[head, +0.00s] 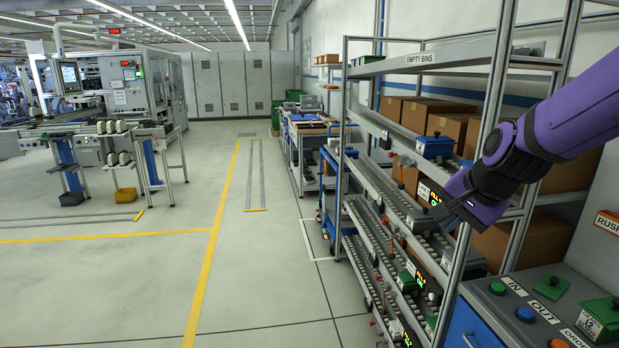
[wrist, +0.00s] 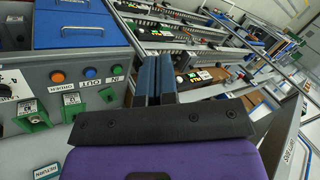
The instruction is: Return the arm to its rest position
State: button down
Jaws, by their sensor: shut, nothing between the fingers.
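My purple arm reaches in from the right in the head view. My gripper (head: 442,214) is in front of the flow rack (head: 498,72), near its front right post. In the wrist view my gripper (wrist: 156,62) has its two blue-faced fingers side by side, shut with nothing between them. The fingers point over the edge of a grey control counter (wrist: 98,92) toward the rack shelves. Part of the rack is hidden behind my arm.
The grey counter (head: 530,290) at lower right carries IN and OUT labels, buttons and green units (head: 600,318). Cardboard boxes (head: 450,125) stand behind the rack. A workbench (head: 308,135) stands beyond it. The floor (head: 270,270) left of the rack is clear.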

jog(key=s+d+r+n+h, duration=0.1)
jog(key=s+r+n, duration=0.3)
jog(key=s, duration=0.6)
jog(key=s+d+r+n+h, duration=0.1)
jog(key=s+d+r+n, duration=0.2)
jog(key=s, duration=0.8)
jog(key=n, duration=0.2)
jog(key=shift+s+r+n, duration=0.15)
jog(key=shift+r+n, duration=0.15)
jog(key=shift+r, duration=0.05)
jog(key=shift+d, duration=0.1)
